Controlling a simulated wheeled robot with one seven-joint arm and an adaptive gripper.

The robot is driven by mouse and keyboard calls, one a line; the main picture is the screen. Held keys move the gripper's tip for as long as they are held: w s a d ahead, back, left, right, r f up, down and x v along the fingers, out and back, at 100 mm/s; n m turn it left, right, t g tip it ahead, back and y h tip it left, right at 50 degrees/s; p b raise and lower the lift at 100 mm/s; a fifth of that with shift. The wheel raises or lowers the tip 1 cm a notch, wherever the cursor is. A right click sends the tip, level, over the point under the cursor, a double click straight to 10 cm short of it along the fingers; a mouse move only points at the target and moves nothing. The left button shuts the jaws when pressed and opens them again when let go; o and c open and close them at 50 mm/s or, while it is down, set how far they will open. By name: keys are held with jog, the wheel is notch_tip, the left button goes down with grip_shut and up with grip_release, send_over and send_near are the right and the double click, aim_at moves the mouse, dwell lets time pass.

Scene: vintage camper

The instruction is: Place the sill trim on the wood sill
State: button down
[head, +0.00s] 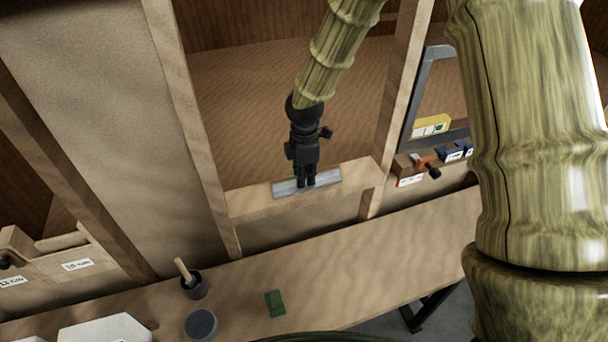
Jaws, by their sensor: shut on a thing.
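The sill trim (325,180) is a flat grey strip in the middle of the head view. My gripper (306,184) points down and is shut on the middle of the trim. The trim lies along the wood sill (362,171), the pale ledge across the bottom of the framed opening, and overlaps it in the picture. I cannot tell whether the trim touches the sill or is just above it. The fingertips hide the middle of the trim.
Wooden posts (190,130) flank the opening. Below is a workbench (370,270) with a dark cup (195,288), a round grey lid-like piece (201,324), a green block (275,303) and a white object (105,329). The bench's right part is clear.

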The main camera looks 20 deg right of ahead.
jog(key=c, duration=1.4)
grip_release()
jog(key=shift+c, duration=0.2)
notch_tip(320, 180, up, 12)
jog(key=b, duration=0.3)
jog(key=shift+r, duration=0.1)
